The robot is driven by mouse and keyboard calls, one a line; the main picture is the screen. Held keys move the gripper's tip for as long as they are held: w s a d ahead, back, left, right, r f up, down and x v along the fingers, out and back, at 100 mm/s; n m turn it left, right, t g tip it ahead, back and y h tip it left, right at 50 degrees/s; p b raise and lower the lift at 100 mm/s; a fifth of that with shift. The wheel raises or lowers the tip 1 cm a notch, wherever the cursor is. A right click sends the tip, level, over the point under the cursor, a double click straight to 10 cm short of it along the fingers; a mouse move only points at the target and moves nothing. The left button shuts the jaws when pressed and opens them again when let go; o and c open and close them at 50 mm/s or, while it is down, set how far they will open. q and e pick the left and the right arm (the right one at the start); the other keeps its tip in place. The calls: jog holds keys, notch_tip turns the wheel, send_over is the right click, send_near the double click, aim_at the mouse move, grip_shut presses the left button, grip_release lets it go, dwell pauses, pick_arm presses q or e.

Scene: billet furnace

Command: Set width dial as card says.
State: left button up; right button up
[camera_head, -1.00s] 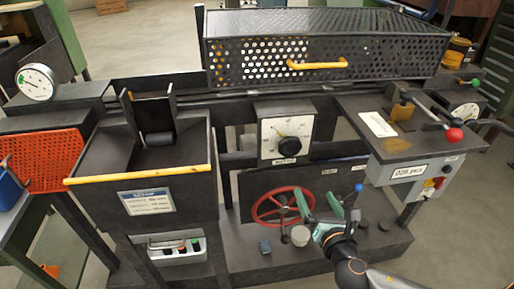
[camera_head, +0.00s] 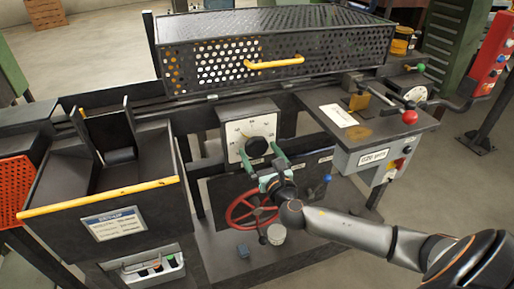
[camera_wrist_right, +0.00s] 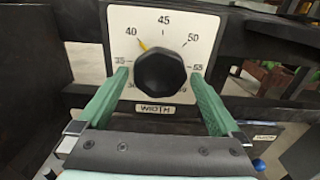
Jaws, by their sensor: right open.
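The width dial shows in the head view as a white square plate (camera_head: 240,130) with a black knob (camera_head: 256,147). In the right wrist view the knob (camera_wrist_right: 160,77) sits above a "WIDTH" label, and its yellow pointer (camera_wrist_right: 144,45) is just past 40 toward 45. My right gripper (camera_head: 264,160) is open in front of the dial; in the wrist view its green fingers flank the knob, with gaps on both sides. A card with a blue header (camera_head: 112,224) is on the bin front; its small text is unreadable. My left gripper is not in view.
A red handwheel (camera_head: 250,207) is just below my right gripper. A perforated guard (camera_head: 285,50) with a yellow handle is behind the dial. To the right is a side table with a red-knobbed lever (camera_head: 409,117) and a pale sheet (camera_head: 338,115). A yellow-edged bin (camera_head: 100,195) stands left.

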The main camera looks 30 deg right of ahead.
jog(key=shift+x, duration=1.1)
jog(key=c, duration=1.2)
